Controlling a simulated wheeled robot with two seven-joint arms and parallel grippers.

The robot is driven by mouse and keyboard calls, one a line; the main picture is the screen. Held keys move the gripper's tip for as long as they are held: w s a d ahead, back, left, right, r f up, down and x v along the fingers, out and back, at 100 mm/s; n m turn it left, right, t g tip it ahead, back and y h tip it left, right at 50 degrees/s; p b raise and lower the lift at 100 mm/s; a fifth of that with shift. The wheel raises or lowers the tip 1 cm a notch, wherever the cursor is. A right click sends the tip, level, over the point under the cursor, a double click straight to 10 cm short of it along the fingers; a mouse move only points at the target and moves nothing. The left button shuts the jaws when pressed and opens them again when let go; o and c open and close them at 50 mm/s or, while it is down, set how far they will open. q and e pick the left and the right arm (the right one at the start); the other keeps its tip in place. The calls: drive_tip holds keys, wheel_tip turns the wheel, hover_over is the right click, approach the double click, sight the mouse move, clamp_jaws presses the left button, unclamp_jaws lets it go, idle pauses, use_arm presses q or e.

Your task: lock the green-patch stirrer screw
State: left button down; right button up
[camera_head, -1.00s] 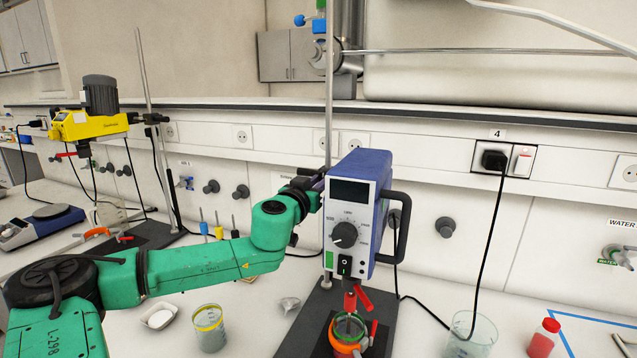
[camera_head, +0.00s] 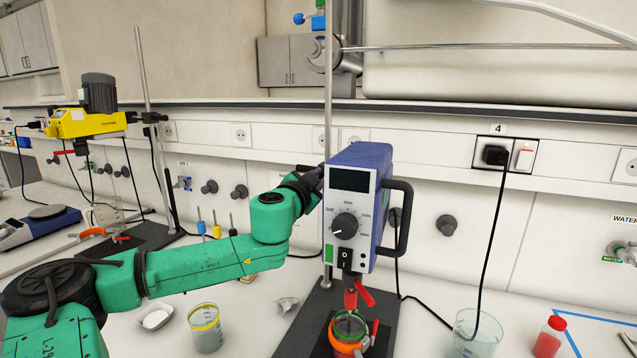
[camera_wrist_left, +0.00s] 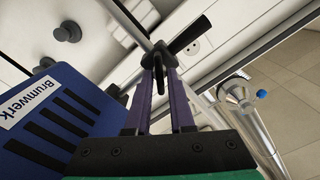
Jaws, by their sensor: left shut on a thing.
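The green-patch stirrer (camera_head: 358,205) is a blue overhead unit on an upright stand rod, with a green patch (camera_head: 328,253) low on its front. My left gripper (camera_head: 312,182) reaches in from the left beside the rod, behind the stirrer's housing. In the left wrist view its purple fingers (camera_wrist_left: 160,72) are shut on a dark part of the stirrer screw, with a black bar-like piece (camera_wrist_left: 190,34) sticking out beyond the tips. In the head view the screw is largely hidden. How tight the screw is cannot be seen. My right gripper is out of view.
Under the stirrer a glass vessel with an orange clamp (camera_head: 345,349) stands over the dark base (camera_head: 290,335). A yellow stirrer (camera_head: 90,122) stands at left. A yellow-banded beaker (camera_head: 205,335), a clear beaker (camera_head: 476,345) and a red bottle (camera_head: 548,342) are on the bench.

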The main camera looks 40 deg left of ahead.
use_arm(q)
drive_tip(key=m, duration=1)
drive_tip(key=shift+d+f+m, duration=0.1)
drive_tip(key=shift+f+m, duration=0.15)
drive_tip(key=shift+m, duration=0.05)
idle(0.4)
drive_tip(key=c, duration=0.8)
unclamp_jaws()
drive_tip(key=shift+o, duration=0.2)
drive_tip(key=b+v, duration=0.9)
drive_tip(key=v, duration=0.5)
drive_tip(key=shift+s+d, duration=0.2)
